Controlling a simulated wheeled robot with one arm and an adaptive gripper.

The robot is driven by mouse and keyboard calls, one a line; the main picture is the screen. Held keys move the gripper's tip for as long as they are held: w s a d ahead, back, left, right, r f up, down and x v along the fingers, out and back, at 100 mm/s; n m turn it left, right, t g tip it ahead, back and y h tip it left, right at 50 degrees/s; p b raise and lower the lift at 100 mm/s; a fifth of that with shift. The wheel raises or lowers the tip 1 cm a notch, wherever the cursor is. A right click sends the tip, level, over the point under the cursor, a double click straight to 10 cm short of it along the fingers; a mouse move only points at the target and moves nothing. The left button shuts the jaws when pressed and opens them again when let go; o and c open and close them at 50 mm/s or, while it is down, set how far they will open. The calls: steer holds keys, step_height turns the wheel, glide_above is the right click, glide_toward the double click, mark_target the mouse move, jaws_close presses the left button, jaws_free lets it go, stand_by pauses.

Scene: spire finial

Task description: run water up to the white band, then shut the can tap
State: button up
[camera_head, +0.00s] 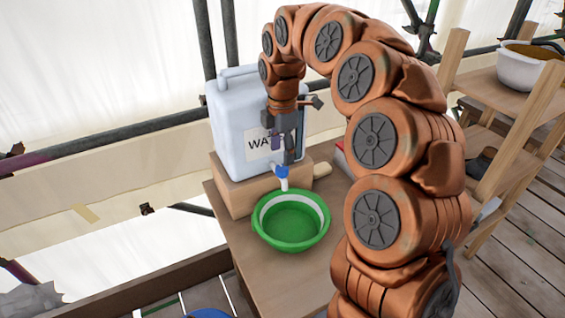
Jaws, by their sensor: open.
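The white water can (232,108) stands on a wooden block (236,192) on the table, its label partly hidden by my gripper. Its tap (282,174) has a blue top and a white spout pointing down over the green basin (291,247). The basin sits upright on the table, with a white band (265,212) around its inner wall. I cannot make out a water stream or a water level in it; the basin's bottom looks green. My gripper (286,158) is open and points down, just above the tap's blue top. I cannot tell whether it touches the tap.
A white pot (522,70) stands on a wooden shelf at the far right. Scaffold poles run behind the can. The table (300,270) is clear in front of the basin.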

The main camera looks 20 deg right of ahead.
mark_target(282, 167)
steer(key=shift+f+p, duration=0.55)
steer(key=shift+f, duration=1.9)
steer(key=shift+c, duration=0.2)
steer(key=c, duration=1.1)
steer(key=m+b, duration=0.3)
steer(key=shift+f, duration=0.15)
steer(key=m+b, duration=0.4)
steer(key=m, duration=0.2)
steer(key=m+b, duration=0.2)
steer(key=m, duration=0.3)
steer(key=shift+b, duration=0.4)
steer(key=shift+r+m+b, duration=0.2)
steer(key=shift+m+b, duration=0.4)
steer(key=shift+m, duration=1.3)
